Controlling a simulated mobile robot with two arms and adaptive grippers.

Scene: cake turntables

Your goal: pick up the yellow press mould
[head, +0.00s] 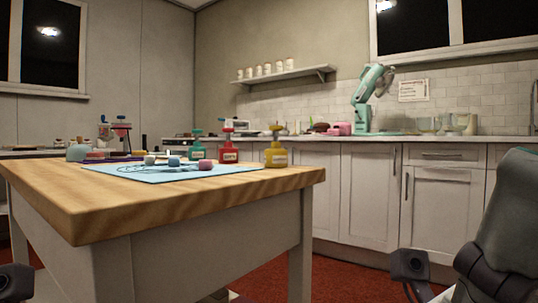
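A yellow piece (276,157) with a pale label and a narrower top stands upright at the right end of the wooden table; I take it for the yellow press mould. A similar red one (229,155) and a teal one (196,149) stand to its left. My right gripper (416,291) is low at the bottom right, well apart from the table, its lower part cut off by the frame. My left gripper (14,284) only partly shows in the bottom left corner. Neither visibly touches any of these pieces. How far their fingers are apart is unclear.
The wooden table (95,202) carries a light blue mat (150,176) with several small coloured pieces. Behind it, a counter (440,138) holds a pink block, a teal stand mixer (366,98) and glass bowls. Red floor lies open between table and cabinets.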

